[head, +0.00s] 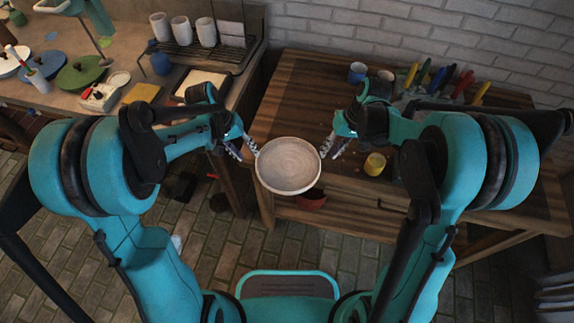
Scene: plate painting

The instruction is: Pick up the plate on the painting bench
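The plate (288,166) is round, pale and speckled, with a raised rim. It shows at the front left edge of the painting bench (300,90), and its near part covers that edge in the picture. I cannot tell whether it rests on the bench or is above it. My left gripper (244,153) is at the plate's left rim, with its two fingers apart. My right gripper (332,150) is at the right rim, also with fingers apart. Both are very close to the rim; contact is not clear. No finger is seen closed around the rim.
A blue cup (357,72), several coloured tools and a yellow cup (375,164) are on the bench's right side. A counter on the left holds white cups (181,30) and a green round lid (80,75).

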